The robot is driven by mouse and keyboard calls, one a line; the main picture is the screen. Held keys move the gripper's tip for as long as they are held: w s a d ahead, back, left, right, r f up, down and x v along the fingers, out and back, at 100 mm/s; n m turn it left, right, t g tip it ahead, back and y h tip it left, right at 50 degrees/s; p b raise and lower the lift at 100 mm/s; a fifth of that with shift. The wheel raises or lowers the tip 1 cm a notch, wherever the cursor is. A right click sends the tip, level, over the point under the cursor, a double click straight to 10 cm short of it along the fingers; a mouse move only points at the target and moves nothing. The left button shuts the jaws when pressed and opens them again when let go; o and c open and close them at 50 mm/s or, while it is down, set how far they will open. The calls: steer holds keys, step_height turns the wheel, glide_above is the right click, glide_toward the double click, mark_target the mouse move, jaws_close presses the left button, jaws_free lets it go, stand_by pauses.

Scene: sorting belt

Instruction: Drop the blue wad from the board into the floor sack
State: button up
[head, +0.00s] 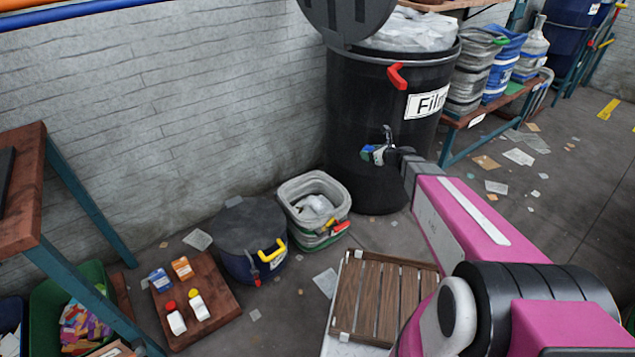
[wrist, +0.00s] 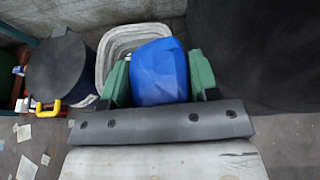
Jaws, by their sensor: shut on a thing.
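My gripper (head: 374,153) is shut on the blue wad (head: 366,149), held in the air before the black Film bin. In the wrist view the blue wad (wrist: 160,72) is large and crumpled between the green finger pads of my gripper (wrist: 160,85). A brown board (head: 215,328) lies on the floor, bearing small boxes and bottles. A grey open tub (head: 341,188) with white stuff in it stands on the floor, left of and below my gripper; its rim (wrist: 104,50) shows behind the wad. I cannot tell which container is the floor sack.
The tall black Film bin (head: 358,110) stands close behind my gripper. A dark lidded bucket (head: 235,225) with a yellow handle stands left of the tub. A slatted wooden panel (head: 375,295) lies in front. A green bin (head: 45,310) is at lower left. Scraps litter the floor.

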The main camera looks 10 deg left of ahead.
steer(key=a+f, duration=1.3)
steer(key=a, duration=0.1)
steer(key=a+f, duration=0.7)
steer(key=a, duration=0.1)
steer(key=shift+w+f, duration=0.35)
steer(key=shift+w, duration=0.05)
steer(key=shift+a+f, duration=0.15)
steer(key=shift+f, duration=0.3)
steer(key=shift+t, duration=0.3)
steer(key=shift+f, duration=2.65)
steer(key=o, duration=1)
steer(key=shift+s, duration=0.1)
